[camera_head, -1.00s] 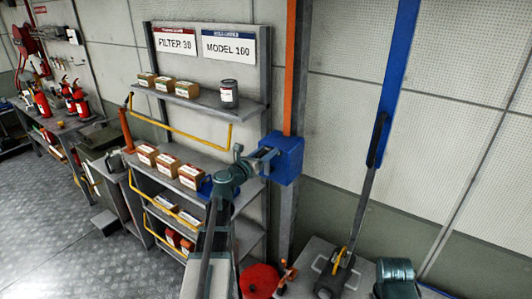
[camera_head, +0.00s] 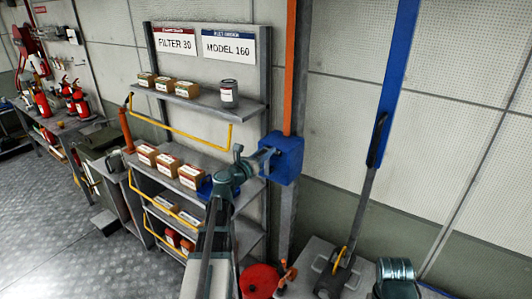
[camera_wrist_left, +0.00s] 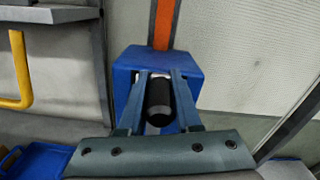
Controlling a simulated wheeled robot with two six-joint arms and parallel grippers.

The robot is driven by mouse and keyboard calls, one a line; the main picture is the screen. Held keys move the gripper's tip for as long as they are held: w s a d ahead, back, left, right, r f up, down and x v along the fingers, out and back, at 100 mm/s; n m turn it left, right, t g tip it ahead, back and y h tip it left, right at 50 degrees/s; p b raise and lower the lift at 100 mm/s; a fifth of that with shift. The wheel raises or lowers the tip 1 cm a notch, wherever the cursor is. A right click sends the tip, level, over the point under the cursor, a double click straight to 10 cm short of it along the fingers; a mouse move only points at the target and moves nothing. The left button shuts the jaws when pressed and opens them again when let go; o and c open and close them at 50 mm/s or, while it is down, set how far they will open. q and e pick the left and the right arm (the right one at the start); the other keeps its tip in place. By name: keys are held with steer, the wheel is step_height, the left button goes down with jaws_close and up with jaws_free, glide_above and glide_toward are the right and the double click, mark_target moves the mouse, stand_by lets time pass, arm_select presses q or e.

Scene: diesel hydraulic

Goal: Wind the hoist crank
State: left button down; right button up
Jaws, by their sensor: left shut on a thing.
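The hoist is a blue box (camera_head: 288,150) on a grey upright post with an orange strip rising above it. It also fills the middle of the left wrist view (camera_wrist_left: 126,72). The crank's black round grip (camera_wrist_left: 160,98) points out from the box's front. My left gripper (camera_head: 270,158) is at the box's front face, its two fingers on either side of the grip and shut on it. The rest of the crank is mostly hidden behind the grip and fingers. My right gripper is not in view.
A grey shelf rack (camera_head: 205,103) with small boxes and a can (camera_head: 228,92) stands left of the post. Its yellow rail (camera_head: 180,135) is near my left arm. A long blue and grey lever (camera_head: 378,140) rises at right. A red round object (camera_head: 260,280) lies below.

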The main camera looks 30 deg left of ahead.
arm_select(q)
steer(key=shift+d+f+m, duration=0.1)
steer(key=shift+d+m, duration=0.25)
steer(key=shift+m, duration=0.05)
stand_by(0.9)
steer(key=shift+s+d+f+m, duration=0.15)
steer(key=shift+s+d+m, duration=0.05)
steer(key=shift+d+m, duration=0.6)
steer(key=d+m+b, duration=0.1)
steer(key=d+f+m, duration=0.1)
steer(key=m, duration=0.1)
steer(key=shift+s+d+f+b, duration=0.1)
steer(key=shift+d+b, duration=0.25)
steer(key=shift+d, duration=0.05)
steer(key=d+f+m+b, duration=0.1)
steer(key=m, duration=0.1)
steer(key=d+f+m+b, duration=0.1)
steer(key=m, duration=0.1)
steer(key=d+f+m+b, duration=0.1)
steer(key=m, duration=0.1)
steer(key=shift+s+d+f+m+b, duration=0.1)
steer(key=shift+d+f+m+b, duration=0.15)
steer(key=shift+f+m+b, duration=0.15)
step_height(320, 180, down, 10)
steer(key=m+b, duration=1)
steer(key=m, duration=0.2)
steer(key=shift+a, duration=0.4)
steer(key=shift+a+f, duration=0.1)
steer(key=shift+a, duration=0.05)
